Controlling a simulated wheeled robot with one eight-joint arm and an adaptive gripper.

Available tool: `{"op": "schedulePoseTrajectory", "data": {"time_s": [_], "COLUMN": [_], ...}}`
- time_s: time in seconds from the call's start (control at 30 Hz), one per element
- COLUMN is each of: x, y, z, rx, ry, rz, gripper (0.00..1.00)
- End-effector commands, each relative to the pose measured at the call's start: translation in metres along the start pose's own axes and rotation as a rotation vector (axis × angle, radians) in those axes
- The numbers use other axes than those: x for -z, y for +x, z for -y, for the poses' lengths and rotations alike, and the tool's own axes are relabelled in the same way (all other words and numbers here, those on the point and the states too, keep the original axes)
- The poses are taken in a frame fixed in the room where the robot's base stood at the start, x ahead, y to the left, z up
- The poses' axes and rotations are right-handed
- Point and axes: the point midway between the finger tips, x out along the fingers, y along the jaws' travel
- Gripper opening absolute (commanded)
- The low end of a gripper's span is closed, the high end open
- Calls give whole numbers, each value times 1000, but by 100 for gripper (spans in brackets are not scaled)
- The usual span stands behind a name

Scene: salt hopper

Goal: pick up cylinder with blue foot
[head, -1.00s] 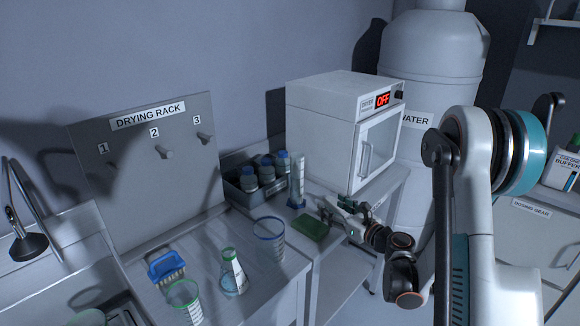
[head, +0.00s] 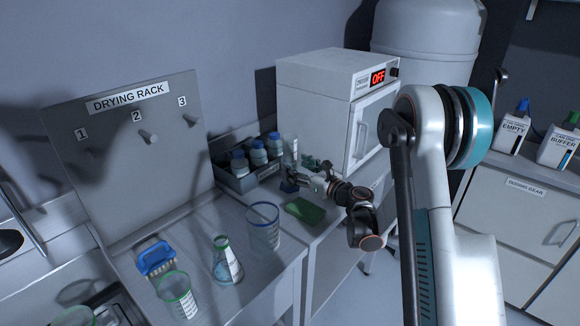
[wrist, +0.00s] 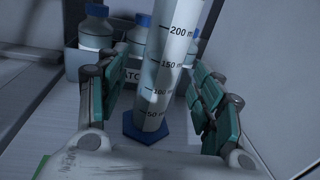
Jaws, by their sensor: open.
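The cylinder with a blue foot (wrist: 163,75) stands upright between the fingers in the wrist view, with graduation marks up to 200 ml showing. Its blue hexagonal foot (wrist: 147,128) rests on the light bench top. In the head view the cylinder (head: 290,152) stands beside the bottle tray, partly behind my gripper. My gripper (wrist: 160,98) is open, with one teal-padded finger to the left of the cylinder and the other to its right. I cannot tell whether either pad touches it.
A grey tray (head: 236,181) of blue-capped bottles stands just behind the cylinder. The white oven (head: 318,95), reading OFF, is close on the right. A green pad (head: 305,211), a blue-rimmed beaker (head: 263,230), a flask (head: 226,262) and a blue brush (head: 156,258) lie nearer.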

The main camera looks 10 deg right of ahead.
Motion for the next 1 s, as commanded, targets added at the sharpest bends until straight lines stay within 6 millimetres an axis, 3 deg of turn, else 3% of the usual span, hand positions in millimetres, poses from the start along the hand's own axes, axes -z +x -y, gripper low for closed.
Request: {"op": "schedulePoseTrajectory", "data": {"time_s": [0.23, 0.57, 0.83, 1.0], "x": [5, 3, 3, 2], "y": [36, 43, 43, 43], "z": [2, 2, 2, 2], "rx": [-2, 0, 0, 0], "ry": [0, 0, 0, 0], "rz": [0, 0, 0, 0], "gripper": [61, 61, 5, 5]}}
